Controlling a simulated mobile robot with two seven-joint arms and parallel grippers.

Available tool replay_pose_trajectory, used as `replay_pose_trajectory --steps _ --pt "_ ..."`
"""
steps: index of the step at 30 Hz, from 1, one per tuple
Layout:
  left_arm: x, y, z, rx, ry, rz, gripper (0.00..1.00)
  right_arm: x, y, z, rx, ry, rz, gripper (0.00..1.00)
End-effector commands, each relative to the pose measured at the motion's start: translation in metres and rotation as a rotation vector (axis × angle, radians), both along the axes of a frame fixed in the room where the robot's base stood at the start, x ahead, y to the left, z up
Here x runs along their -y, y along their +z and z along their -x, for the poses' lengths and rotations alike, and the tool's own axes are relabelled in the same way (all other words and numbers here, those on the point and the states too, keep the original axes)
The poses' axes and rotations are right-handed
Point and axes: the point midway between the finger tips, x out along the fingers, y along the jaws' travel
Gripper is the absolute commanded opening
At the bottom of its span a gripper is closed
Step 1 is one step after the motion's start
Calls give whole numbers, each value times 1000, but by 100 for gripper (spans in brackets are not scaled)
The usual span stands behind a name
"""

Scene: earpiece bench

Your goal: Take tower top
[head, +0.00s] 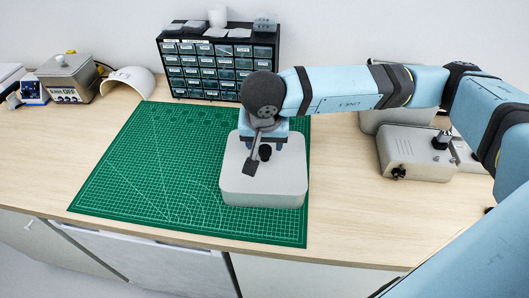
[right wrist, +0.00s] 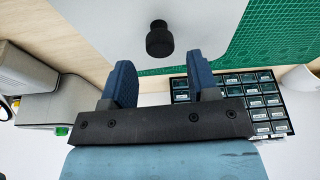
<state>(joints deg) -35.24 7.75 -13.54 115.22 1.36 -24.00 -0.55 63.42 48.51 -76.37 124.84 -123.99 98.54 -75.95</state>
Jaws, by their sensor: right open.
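A light grey, rounded box-shaped piece (head: 262,186) stands on the green mat (head: 150,185). A black knob (head: 265,154) stands up from its flat top. I take this for the tower top; no seam to a lower part shows. My right gripper (head: 264,143) is over the far part of the grey piece, near the knob. In the right wrist view its blue fingers (right wrist: 165,80) are spread, with nothing between them. The black knob (right wrist: 159,40) is ahead of the fingertips, apart from them, and the grey top (right wrist: 110,25) lies around it. My left gripper is out of view.
A black drawer cabinet (head: 218,68) with small items on top stands behind the mat. A grey device (head: 415,155) is at right. A grey heater-like box (head: 68,78) and a white curved shell (head: 130,80) stand at back left. The mat's left half is clear.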

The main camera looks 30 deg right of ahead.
Motion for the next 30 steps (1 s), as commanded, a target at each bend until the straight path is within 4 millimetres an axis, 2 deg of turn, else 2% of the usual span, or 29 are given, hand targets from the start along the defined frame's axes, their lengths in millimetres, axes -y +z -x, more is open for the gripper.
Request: replay_pose_trajectory --steps 2,3,7,21,23,30 --pt "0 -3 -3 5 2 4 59 2 -14 -2 -2 -2 2 54" --pt "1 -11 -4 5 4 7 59 3 -23 -4 -1 -1 2 54" --pt "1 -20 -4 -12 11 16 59 5 -33 -7 1 -1 0 54" --pt "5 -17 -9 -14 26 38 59 6 -38 -10 0 0 0 54" --pt "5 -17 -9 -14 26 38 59 6 -38 -9 0 0 0 50" --pt "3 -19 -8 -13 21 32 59 6 -38 -9 0 0 0 22"
